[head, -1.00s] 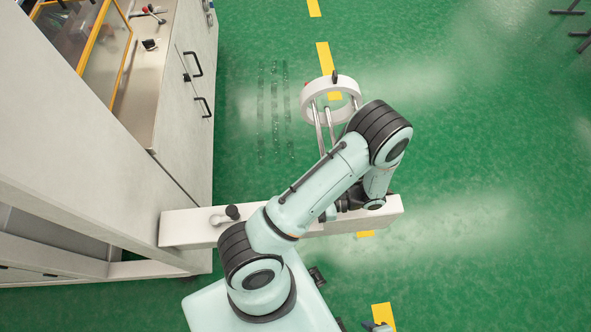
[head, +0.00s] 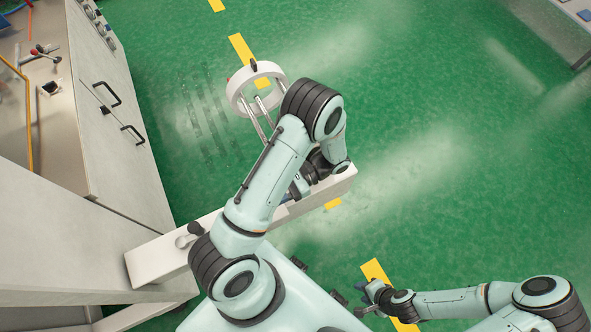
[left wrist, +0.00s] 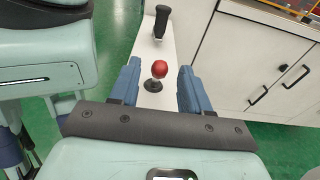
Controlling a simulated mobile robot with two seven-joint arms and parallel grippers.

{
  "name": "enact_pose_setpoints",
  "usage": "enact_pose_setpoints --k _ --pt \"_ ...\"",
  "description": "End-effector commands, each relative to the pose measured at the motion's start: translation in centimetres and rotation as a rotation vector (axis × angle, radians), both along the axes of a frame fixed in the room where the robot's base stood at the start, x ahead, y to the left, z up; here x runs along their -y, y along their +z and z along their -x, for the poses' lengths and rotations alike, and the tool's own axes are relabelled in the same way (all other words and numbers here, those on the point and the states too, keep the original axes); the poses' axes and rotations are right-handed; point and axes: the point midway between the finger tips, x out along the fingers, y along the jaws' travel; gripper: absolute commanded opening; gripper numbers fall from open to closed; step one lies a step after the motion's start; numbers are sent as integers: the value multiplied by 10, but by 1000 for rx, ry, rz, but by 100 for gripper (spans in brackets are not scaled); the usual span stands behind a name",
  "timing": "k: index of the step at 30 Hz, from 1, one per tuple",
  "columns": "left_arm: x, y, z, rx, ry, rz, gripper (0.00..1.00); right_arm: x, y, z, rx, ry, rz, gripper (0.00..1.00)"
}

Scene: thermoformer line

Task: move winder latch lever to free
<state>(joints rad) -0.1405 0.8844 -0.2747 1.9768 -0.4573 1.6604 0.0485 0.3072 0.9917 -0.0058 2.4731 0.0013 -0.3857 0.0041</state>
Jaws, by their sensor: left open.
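A red ball knob (left wrist: 160,69) on a dark round base stands on the white beam (left wrist: 155,50). My left gripper (left wrist: 159,78) is open, with its blue fingers on either side of the knob in the wrist view; I cannot tell how far the knob is from them in depth. A black-handled lever (left wrist: 161,20) stands further along the beam. In the head view a lever with a black knob (head: 195,228) sits on the beam near the machine. My left arm hides the red knob there. My right gripper (head: 364,299) looks open and empty over the floor.
A white ring on rods (head: 240,92) stands beyond the beam. The machine's cabinet (head: 105,130) with black handles is on the left. Green floor (head: 440,120) to the right is largely clear, with a table edge at the far top right.

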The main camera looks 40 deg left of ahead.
Motion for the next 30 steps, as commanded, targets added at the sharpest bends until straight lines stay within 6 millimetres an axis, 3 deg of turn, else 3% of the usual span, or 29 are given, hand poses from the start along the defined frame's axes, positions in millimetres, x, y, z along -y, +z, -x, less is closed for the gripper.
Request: enact_pose_setpoints --k 6,12,18,30 --pt "20 5 -48 4 -1 1 47 0 0 0 0 0 0 38" --pt "31 9 -76 1 -1 -1 47 0 1 -1 1 0 0 38" --pt "36 11 -86 0 0 0 47 0 2 -1 1 0 0 38" --pt "36 11 -86 -1 0 0 47 0 1 -1 1 0 0 38"
